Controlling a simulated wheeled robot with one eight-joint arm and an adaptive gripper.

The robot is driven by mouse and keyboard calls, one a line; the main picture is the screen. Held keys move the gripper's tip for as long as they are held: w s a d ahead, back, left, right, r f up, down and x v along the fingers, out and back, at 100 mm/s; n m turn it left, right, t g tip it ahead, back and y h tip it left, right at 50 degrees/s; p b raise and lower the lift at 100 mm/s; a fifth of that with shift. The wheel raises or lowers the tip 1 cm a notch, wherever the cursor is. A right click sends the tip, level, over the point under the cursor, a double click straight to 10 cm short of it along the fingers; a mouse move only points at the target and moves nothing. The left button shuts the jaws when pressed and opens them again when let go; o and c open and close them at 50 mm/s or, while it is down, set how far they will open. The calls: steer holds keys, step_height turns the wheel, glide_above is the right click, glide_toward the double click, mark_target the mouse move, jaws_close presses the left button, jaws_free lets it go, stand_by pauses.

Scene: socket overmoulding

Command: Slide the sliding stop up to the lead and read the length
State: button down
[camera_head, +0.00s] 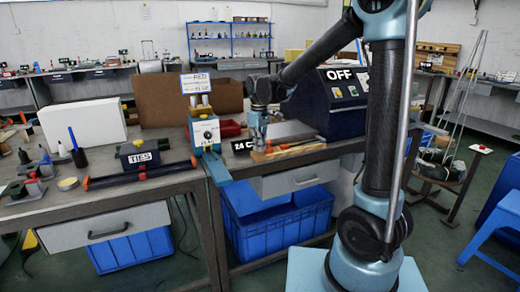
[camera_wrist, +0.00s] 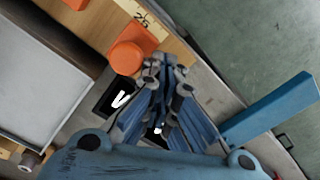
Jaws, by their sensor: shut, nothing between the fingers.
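My gripper (camera_head: 259,143) points down at the left end of a light wooden board (camera_head: 318,147) on the right bench. In the wrist view its fingers (camera_wrist: 165,72) are shut and empty. An orange block with a round knob (camera_wrist: 126,57), which looks like the sliding stop, sits on the board beside the fingertips, apart from them as far as I can tell. A pale label reading "25" (camera_wrist: 141,18) lies by it. An orange strip (camera_head: 290,147) runs along the board; I cannot tell whether it is the lead.
A blue bar (camera_wrist: 268,108) juts over the bench edge beside my gripper. A grey plate (camera_wrist: 45,75) lies beside the board. Blue crates (camera_head: 280,222) are below.

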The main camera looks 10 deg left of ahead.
mark_target(268, 145)
steer(key=shift+w+d, duration=0.15)
steer(key=shift+d, duration=0.05)
steer(key=shift+w+d, duration=0.2)
steer(key=shift+d, duration=0.1)
steer(key=shift+w+d, duration=0.35)
steer(key=shift+d, duration=0.25)
steer(key=shift+w+d, duration=0.2)
steer(key=shift+d, duration=0.1)
steer(key=shift+w+d, duration=0.2)
steer(key=shift+d, duration=0.1)
steer(key=shift+w+d, duration=0.15)
steer(key=shift+d, duration=0.05)
steer(key=shift+a, duration=0.15)
stand_by(0.4)
steer(key=shift+s+a, duration=0.4)
steer(key=shift+a, duration=0.05)
